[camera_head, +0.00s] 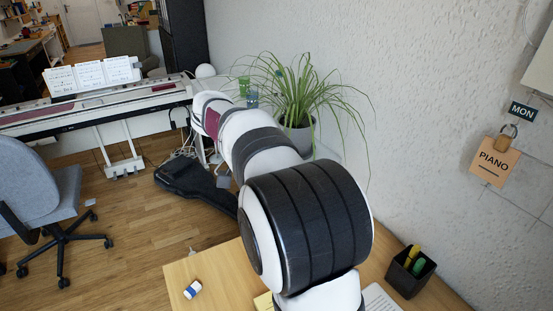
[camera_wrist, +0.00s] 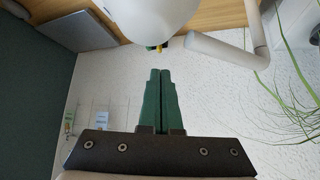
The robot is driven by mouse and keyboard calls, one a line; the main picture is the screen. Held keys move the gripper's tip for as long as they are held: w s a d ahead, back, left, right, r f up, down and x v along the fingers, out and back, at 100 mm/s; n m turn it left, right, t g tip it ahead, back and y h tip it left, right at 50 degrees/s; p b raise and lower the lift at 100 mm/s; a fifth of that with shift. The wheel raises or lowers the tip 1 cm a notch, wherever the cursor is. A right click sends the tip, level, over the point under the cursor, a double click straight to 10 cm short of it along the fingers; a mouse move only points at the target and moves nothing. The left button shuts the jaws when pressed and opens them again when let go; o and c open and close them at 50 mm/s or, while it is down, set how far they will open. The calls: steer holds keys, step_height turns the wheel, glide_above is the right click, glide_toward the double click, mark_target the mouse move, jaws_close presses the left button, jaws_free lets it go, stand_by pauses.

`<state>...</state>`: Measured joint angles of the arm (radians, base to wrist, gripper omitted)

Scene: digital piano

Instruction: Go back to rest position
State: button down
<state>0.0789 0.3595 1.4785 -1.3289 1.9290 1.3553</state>
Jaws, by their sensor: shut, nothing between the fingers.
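My gripper (camera_wrist: 160,73) shows in the wrist view with its two green fingers side by side and touching. Nothing is between them. In the head view my arm reaches away from the desk toward the plant and the piano; its far end is hard to make out, and the fingers do not show there. The digital piano (camera_head: 90,108) stands at the back left with sheet music (camera_head: 92,75) on it.
A spiky potted plant (camera_head: 300,100) stands close to my arm at the wall. A wooden desk (camera_head: 215,268) holds a small blue-and-white item (camera_head: 193,289) and a black pen holder (camera_head: 411,271). A dark guitar case (camera_head: 190,178) lies on the floor. A grey chair (camera_head: 45,195) is at left.

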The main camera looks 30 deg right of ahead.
steer(key=w+a+r, duration=0.4)
steer(key=w+r, duration=0.1)
steer(key=r, duration=0.2)
steer(key=s+a+n, duration=0.1)
steer(key=s+n, duration=0.1)
steer(key=s+a+f+n+y, duration=0.1)
steer(key=s+n, duration=0.1)
steer(key=s+n+y, duration=0.1)
steer(key=s+n, duration=0.1)
steer(key=s, duration=0.1)
steer(key=shift+a+f+n+t, duration=0.3)
steer(key=shift+a+f+t, duration=0.1)
steer(key=s+a+f+n+t+y, duration=0.1)
steer(key=s+a+f+n+y, duration=0.3)
steer(key=s+a+f, duration=0.3)
steer(key=s+a+f+n+t+y, duration=0.1)
steer(key=s+a+f+n+y, duration=0.2)
steer(key=s, duration=1)
steer(key=a+f+n, duration=0.3)
steer(key=a+f, duration=0.1)
steer(key=f, duration=0.1)
steer(key=shift+s+f+y, duration=0.15)
steer(key=shift+f+y, duration=0.1)
steer(key=shift+y, duration=0.15)
